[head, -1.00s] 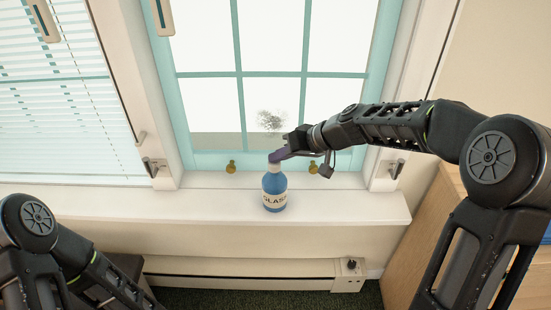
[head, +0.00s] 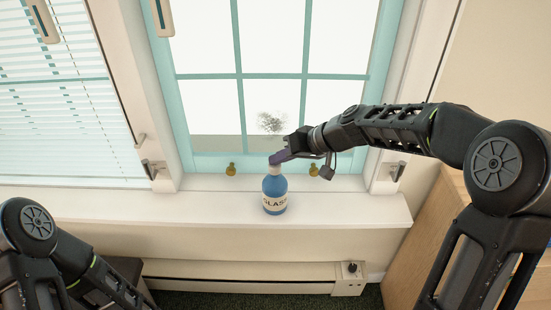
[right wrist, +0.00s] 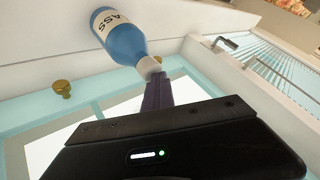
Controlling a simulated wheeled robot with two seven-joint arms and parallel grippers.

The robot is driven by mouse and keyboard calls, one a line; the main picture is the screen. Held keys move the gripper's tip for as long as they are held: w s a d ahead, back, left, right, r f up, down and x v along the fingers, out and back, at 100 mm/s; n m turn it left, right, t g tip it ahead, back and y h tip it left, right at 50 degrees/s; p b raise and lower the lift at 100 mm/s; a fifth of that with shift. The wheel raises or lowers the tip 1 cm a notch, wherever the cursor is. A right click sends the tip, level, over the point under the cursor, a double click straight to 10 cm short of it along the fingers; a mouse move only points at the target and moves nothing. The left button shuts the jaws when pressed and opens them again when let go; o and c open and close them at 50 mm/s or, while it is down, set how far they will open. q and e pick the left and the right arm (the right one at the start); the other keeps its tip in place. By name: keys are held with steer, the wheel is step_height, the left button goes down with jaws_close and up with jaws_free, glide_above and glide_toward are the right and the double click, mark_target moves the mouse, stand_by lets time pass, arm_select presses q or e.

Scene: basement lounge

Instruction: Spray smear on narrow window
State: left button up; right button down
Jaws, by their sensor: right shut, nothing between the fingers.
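The blue spray bottle (head: 274,193), with a "GLASS" label and a pale neck, stands upright on the white window sill. The dark smear (head: 271,122) is on a lower pane of the narrow teal-framed window (head: 241,110), behind and above the bottle. My right gripper (head: 278,157) is shut and empty, its purple fingers at the bottle's top. In the right wrist view the purple fingers (right wrist: 157,92) overlap the bottle's white top (right wrist: 149,67); I cannot tell whether they touch. My left arm shows at lower left, but its gripper is out of view.
A wider window with blinds (head: 70,120) is at the left. Brass knobs (head: 231,169) sit on the lower window frame on both sides of the bottle. The sill (head: 340,207) is clear on both sides. A baseboard heater (head: 240,271) runs below.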

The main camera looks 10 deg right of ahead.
mark_target(279, 166)
steer(key=shift+s+f+g+p, duration=0.25)
steer(key=shift+f+g+p, duration=0.05)
steer(key=shift+p, duration=0.2)
step_height(279, 166, up, 3)
steer(key=shift+w+f+p, duration=0.1)
steer(key=shift+p, duration=0.65)
steer(key=shift+r, duration=0.6)
